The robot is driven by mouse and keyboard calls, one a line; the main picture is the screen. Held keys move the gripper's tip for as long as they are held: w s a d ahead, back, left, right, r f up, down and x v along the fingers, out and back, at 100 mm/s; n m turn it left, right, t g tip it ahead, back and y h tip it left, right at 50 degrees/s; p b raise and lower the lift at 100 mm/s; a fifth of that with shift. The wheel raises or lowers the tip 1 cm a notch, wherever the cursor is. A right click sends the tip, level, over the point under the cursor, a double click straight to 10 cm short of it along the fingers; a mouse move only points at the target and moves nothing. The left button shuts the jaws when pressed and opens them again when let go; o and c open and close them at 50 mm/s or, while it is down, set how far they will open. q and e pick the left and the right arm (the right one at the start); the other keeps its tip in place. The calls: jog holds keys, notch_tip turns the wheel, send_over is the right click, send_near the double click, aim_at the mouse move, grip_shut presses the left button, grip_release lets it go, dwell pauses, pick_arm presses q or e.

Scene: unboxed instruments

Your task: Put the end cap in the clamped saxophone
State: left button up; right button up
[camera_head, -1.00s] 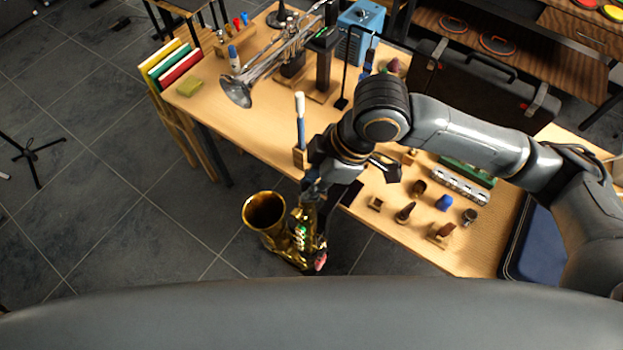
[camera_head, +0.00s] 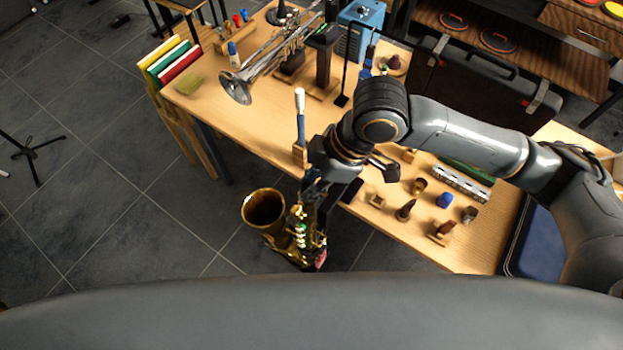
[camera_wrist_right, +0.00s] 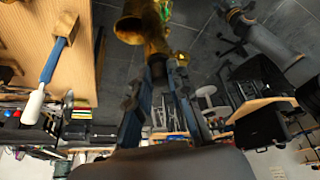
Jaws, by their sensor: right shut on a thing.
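The gold saxophone (camera_head: 264,209) stands upright beside the table's front edge, its wide bell facing up; its bell and body also show at the top of the right wrist view (camera_wrist_right: 130,28). My right gripper (camera_head: 312,195) points down at the saxophone's upper part, right of the bell. In the right wrist view its fingers (camera_wrist_right: 168,68) are close together just below the saxophone. It is shut on a small piece, taken as the end cap, mostly hidden between the fingertips. Whether that piece touches the saxophone I cannot tell. A grey arm end at the wrist view's upper right may be my left gripper (camera_wrist_right: 236,17).
The wooden table (camera_head: 262,128) carries a silver trumpet (camera_head: 237,88), a white-and-blue brush (camera_head: 300,115) in a block, a blue cap (camera_head: 444,200) and several small parts in blocks. A dark blue case (camera_head: 540,240) lies at the right. Floor left of the saxophone is clear.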

dwell(0.4)
jog(key=o, duration=0.9)
jog(key=shift+c, duration=0.2)
jog(key=shift+c, duration=0.2)
jog(key=shift+d+r+p, duration=0.2)
jog(key=shift+r+p, duration=0.5)
jog(key=shift+p, duration=0.2)
jog(key=p+v, duration=0.4)
jog(key=p, duration=0.1)
jog(key=shift+d+r, duration=0.15)
jog(key=shift+r, duration=0.1)
